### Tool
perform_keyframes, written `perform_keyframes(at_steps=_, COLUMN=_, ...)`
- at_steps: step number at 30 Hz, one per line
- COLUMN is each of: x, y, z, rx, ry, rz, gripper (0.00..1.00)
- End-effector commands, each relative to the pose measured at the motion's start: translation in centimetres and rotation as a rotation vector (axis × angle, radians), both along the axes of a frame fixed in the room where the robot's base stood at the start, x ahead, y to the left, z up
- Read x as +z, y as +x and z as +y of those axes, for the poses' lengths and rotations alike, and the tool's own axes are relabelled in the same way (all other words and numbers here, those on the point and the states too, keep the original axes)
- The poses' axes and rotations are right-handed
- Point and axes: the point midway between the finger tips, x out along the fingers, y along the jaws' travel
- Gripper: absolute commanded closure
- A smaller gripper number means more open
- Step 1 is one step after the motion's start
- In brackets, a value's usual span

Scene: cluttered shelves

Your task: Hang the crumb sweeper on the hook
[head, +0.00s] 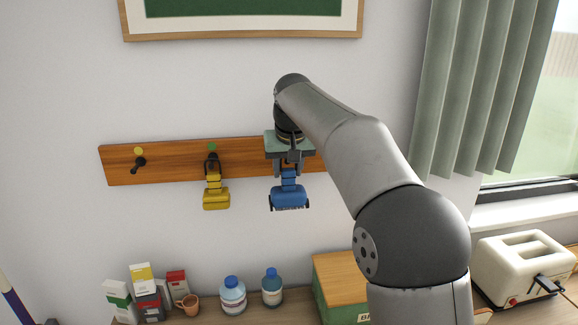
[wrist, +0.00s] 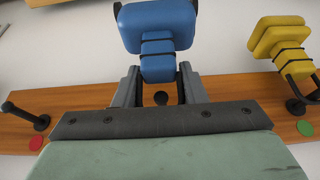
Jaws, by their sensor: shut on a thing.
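The blue crumb sweeper (head: 289,197) has a dark bristle edge and hangs head down from my gripper (head: 288,172). In the wrist view, the fingers of my gripper (wrist: 158,75) are shut on the narrow part of the blue sweeper (wrist: 158,28). A dark round knob (wrist: 160,98) shows between the fingers. It looks like a hook's end at the board, but I cannot tell whether the sweeper is on it. The wooden hook board (head: 180,168) is right behind my gripper, which covers that part in the head view.
A yellow tool (head: 216,199) hangs on the hook under the green dot, beside the blue sweeper. The yellow-dot hook (head: 138,164) is empty; so is the red-dot hook (wrist: 38,121). Cartons (head: 143,280), a mug (head: 188,305), bottles (head: 233,295) and a toaster (head: 531,268) stand below.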

Motion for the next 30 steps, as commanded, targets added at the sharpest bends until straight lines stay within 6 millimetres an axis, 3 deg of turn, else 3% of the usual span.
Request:
perform_keyframes(at_steps=18, x=-0.6, y=3.4, z=0.7, rx=0.000, ry=0.000, rz=0.002, gripper=0.88)
perform_keyframes(at_steps=30, x=-1.4, y=4.0, z=0.8, rx=0.000, ry=0.000, rz=0.000, gripper=0.88)
